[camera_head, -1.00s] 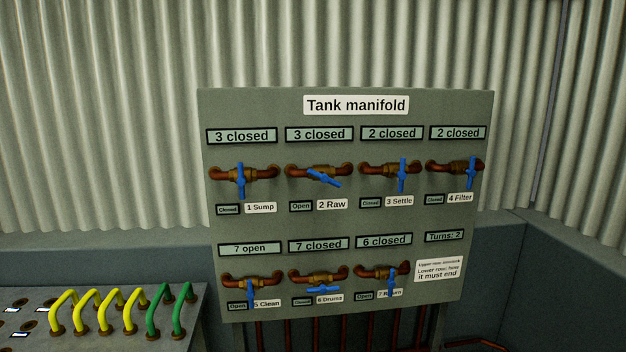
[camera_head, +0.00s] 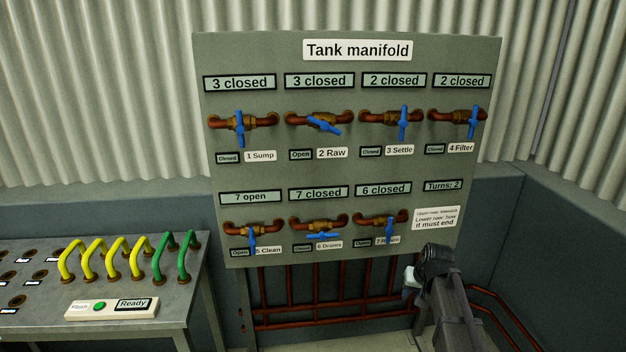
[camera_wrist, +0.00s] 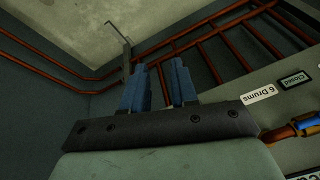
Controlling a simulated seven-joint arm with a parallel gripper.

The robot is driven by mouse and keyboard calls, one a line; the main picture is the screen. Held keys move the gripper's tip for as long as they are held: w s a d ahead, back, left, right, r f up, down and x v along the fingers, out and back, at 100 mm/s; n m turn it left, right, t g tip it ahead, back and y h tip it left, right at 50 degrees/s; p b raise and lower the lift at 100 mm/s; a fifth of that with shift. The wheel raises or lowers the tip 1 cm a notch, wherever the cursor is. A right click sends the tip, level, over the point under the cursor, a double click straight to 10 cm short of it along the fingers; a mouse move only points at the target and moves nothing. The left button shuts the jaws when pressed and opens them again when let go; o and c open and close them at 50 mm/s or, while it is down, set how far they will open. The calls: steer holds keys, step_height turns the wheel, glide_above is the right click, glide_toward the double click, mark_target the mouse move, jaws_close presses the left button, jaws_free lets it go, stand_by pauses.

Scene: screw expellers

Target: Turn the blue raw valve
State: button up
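The blue handle of the 2 Raw valve (camera_head: 324,125) is in the upper row of the Tank manifold panel, second from left. It slants down to the right across its brown pipe. The small display below it reads Open, beside the 2 Raw label (camera_head: 331,153); the display above reads 3 closed. My gripper (camera_wrist: 157,78) shows two blue fingers with a gap between them, empty. My arm (camera_head: 445,290) is at the lower right in the head view, below the panel and away from the Raw valve; its fingertips are not clear there.
Other blue-handled valves surround it: 1 Sump (camera_head: 240,128) left, 3 Settle (camera_head: 403,123) right, 6 Drums (camera_head: 322,236) below. Brown pipes (camera_head: 300,322) run under the panel. A bench (camera_head: 190,290) with yellow and green cables stands at the left. Space before the panel is clear.

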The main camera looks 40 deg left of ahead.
steer(key=w+a+r+y, duration=0.1)
steer(key=w+a+r, duration=0.1)
steer(key=a+r, duration=0.65)
steer(key=w+a+r+y, duration=0.1)
steer(key=w+a+r, duration=0.3)
steer(key=r, duration=0.8)
step_height(320, 180, up, 33)
steer(key=m+g+y, duration=0.3)
steer(key=m+g, duration=0.3)
steer(key=m, duration=0.9)
glide_above(324, 125)
steer(key=w+d, duration=0.3)
steer(key=d, duration=0.3)
steer(key=x, duration=1.3)
steer(key=shift+s+a+r, duration=0.25)
steer(key=shift+s+a, duration=0.05)
steer(key=shift+a, duration=0.1)
steer(key=shift+y, duration=0.3)
jaws_close()
